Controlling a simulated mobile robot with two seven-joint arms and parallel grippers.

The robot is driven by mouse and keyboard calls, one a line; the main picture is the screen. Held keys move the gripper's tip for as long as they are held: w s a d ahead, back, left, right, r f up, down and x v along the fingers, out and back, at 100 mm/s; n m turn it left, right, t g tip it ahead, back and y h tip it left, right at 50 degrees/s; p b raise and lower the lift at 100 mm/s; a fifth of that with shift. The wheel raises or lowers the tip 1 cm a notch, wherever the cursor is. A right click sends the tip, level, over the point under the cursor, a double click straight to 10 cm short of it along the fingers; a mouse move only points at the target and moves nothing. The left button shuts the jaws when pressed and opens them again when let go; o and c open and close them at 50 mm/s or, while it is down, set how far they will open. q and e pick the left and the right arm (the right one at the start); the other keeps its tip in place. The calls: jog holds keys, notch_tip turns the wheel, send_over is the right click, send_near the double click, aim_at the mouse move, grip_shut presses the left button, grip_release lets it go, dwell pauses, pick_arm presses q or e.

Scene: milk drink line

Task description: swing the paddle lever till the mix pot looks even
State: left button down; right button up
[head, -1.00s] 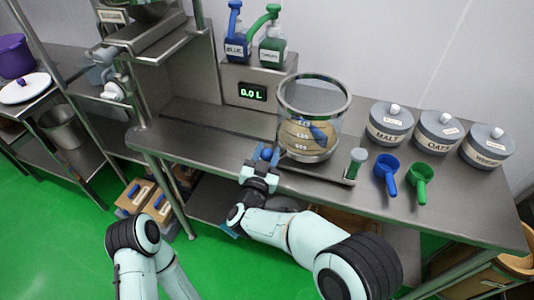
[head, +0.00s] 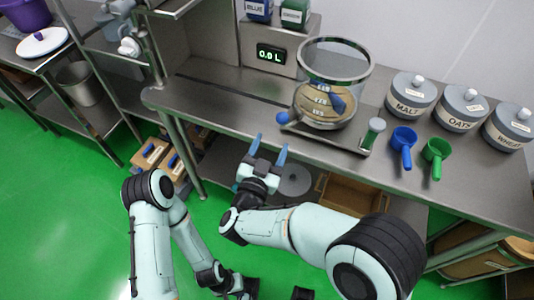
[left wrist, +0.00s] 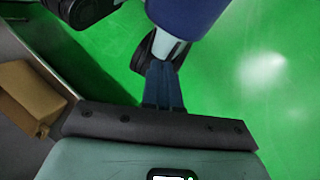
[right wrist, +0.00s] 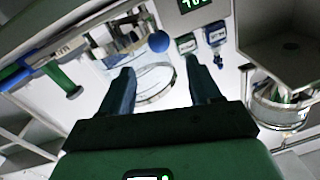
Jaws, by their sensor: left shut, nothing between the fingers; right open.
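The clear mix pot (head: 333,62) stands on the steel bench with tan contents low inside and a blue paddle (head: 338,103) in it. Lighter and darker tan show through the wall; I cannot tell how even the contents are. The paddle lever's blue knob (head: 283,118) sticks out at the pot's lower left; it also shows in the right wrist view (right wrist: 158,41). My right gripper (head: 267,146) is open and empty, in front of the bench edge, apart from the knob. My left gripper (left wrist: 162,85) is shut and empty, low over the green floor.
A display (head: 271,54) reading 0.0 L is behind the pot. Lidded canisters (head: 411,95) stand behind the scoops. The bench left of the pot is clear.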

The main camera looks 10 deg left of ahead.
jog(key=shift+s+a, duration=0.15)
jog(key=shift+s, duration=1.05)
